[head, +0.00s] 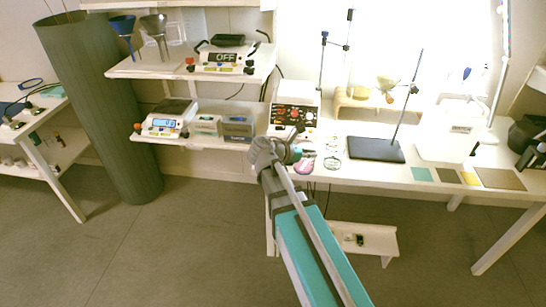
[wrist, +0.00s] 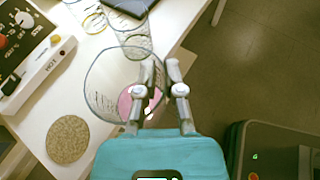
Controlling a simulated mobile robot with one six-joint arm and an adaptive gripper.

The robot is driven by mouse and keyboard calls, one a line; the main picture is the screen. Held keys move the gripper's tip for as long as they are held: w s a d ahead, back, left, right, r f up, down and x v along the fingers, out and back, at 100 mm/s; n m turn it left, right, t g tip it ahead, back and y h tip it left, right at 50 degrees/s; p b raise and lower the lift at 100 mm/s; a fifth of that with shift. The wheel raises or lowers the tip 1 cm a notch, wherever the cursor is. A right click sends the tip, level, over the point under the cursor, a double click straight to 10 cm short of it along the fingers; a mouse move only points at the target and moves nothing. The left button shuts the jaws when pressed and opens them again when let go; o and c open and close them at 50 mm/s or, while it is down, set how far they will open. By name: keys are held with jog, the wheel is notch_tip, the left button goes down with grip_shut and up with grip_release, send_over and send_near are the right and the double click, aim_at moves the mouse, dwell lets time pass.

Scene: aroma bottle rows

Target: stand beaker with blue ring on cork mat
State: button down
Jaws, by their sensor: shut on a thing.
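A clear glass beaker (wrist: 97,84) shows between and left of my gripper's fingers in the wrist view, with a dark bluish rim line; the ring's colour is hard to make out. My gripper (wrist: 160,66) is shut on the beaker's right wall. In the head view my gripper (head: 290,153) is at the table's front left edge, and the beaker is hard to make out there. A round, speckled tan cork mat (wrist: 67,139) lies bare on the white table, below and left of the beaker in the wrist view. I cannot make out the mat in the head view.
A pink patch (wrist: 126,103) shows through the beaker. More glassware (head: 332,163) stands just right of my gripper. A dark stand base (head: 376,149) is farther right. The floor lies beyond the table edge.

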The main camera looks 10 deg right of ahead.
jog(key=w+a+r+n+t+y+p, duration=0.1)
jog(key=a+r+n+t+p, duration=0.1)
jog(key=a, duration=0.5)
jog(key=w+a+r+n+t+y+p, duration=0.1)
jog(key=a+r+p, duration=0.3)
jog(key=a, duration=0.4)
jog(key=shift+w+a+r+n+t+p, duration=0.25)
jog(key=shift+r+n+t+p, duration=0.1)
jog(key=shift+r+n+t, duration=0.4)
jog(key=shift+w+d, duration=0.1)
jog(key=w+d+f+b, duration=0.6)
jog(key=w+f+b, duration=0.3)
jog(key=w, duration=0.2)
jog(key=shift+d, duration=0.35)
jog(key=shift+w, duration=0.1)
